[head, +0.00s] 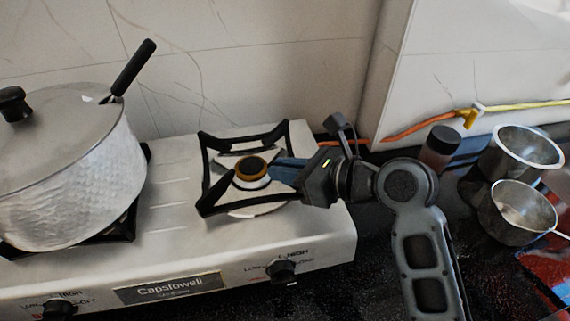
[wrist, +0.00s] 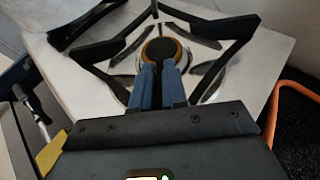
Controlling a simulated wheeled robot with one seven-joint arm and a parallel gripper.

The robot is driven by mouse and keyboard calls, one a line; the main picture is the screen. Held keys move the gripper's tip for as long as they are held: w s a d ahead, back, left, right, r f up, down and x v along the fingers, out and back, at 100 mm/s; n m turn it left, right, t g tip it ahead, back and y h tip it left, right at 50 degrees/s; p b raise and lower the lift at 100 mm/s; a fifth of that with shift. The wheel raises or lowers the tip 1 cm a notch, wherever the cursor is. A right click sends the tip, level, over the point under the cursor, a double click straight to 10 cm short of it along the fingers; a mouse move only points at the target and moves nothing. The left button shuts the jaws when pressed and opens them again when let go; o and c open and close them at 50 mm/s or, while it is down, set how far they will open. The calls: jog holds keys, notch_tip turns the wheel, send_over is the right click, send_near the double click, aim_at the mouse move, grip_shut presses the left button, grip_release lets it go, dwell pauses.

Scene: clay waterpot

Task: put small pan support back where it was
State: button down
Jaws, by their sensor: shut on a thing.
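The small pan support (head: 262,138) is a black angular frame at the right burner of the stove, with a gap around the round brass-topped burner (head: 252,168). In the wrist view the support (wrist: 215,27) spreads around the burner (wrist: 163,50). My gripper (head: 280,170) reaches in from the right, beside the burner. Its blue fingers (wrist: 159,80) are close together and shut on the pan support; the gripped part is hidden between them. I cannot tell whether the support rests fully on the stove or is slightly raised.
A large lidded pot (head: 65,165) stands on the left burner of the white stove (head: 170,210). A wall is behind. Two metal pots (head: 518,212) and a dark-lidded jar (head: 438,148) stand at the right. An orange hose (wrist: 275,110) runs beside the stove.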

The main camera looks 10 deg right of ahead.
jog(key=c, duration=1.2)
grip_release()
jog(key=shift+o, duration=0.2)
jog(key=shift+r, duration=0.1)
jog(key=shift+r+b, duration=0.25)
jog(key=shift+b, duration=0.1)
jog(key=v, duration=1.2)
jog(key=shift+r, duration=0.3)
